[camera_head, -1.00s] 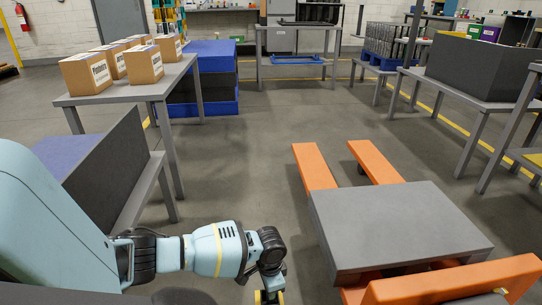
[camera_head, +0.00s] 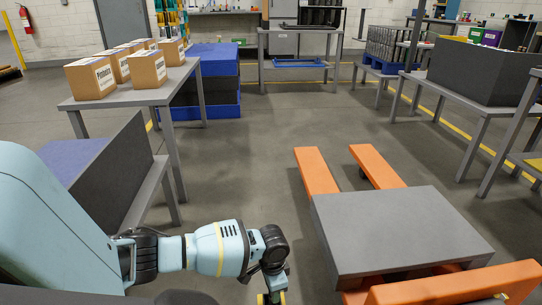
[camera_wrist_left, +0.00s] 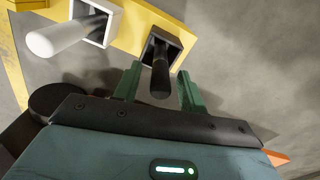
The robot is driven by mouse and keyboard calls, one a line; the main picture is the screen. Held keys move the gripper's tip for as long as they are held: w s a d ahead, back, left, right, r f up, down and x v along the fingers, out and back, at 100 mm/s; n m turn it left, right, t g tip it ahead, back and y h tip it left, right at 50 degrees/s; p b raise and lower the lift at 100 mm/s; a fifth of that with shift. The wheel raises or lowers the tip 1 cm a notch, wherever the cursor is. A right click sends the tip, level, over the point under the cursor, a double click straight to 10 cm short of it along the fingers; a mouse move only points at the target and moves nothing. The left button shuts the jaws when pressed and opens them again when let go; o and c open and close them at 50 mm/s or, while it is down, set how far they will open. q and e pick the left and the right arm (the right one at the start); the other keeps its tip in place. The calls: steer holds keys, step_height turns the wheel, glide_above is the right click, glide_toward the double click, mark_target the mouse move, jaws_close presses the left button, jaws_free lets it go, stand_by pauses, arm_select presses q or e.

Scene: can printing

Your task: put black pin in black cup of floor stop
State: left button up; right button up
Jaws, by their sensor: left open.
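In the left wrist view a yellow floor stop bar (camera_wrist_left: 140,27) carries a black square cup (camera_wrist_left: 177,42) and a white cup (camera_wrist_left: 106,33). The black pin (camera_wrist_left: 160,75) points out of the black cup toward the camera, with its far end inside the cup; how deep it sits cannot be told. A white pin (camera_wrist_left: 55,38) stands in the white cup. My left gripper (camera_wrist_left: 158,82) is open, its green fingers on either side of the black pin. In the head view my left gripper (camera_head: 273,292) is partly cut off at the bottom edge. My right gripper is not in view.
An orange pallet jack (camera_head: 318,172) with a grey platform (camera_head: 400,230) stands at right. A table (camera_head: 125,98) with cardboard boxes (camera_head: 90,78) stands at left, a grey bin (camera_head: 105,175) nearer. The floor between is clear.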

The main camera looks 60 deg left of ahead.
arm_select(q)
step_height(320, 180, up, 8)
steer(key=p, duration=0.3)
steer(key=shift+r, duration=0.2)
steer(key=shift+r+p, duration=0.45)
steer(key=shift+r, duration=0.1)
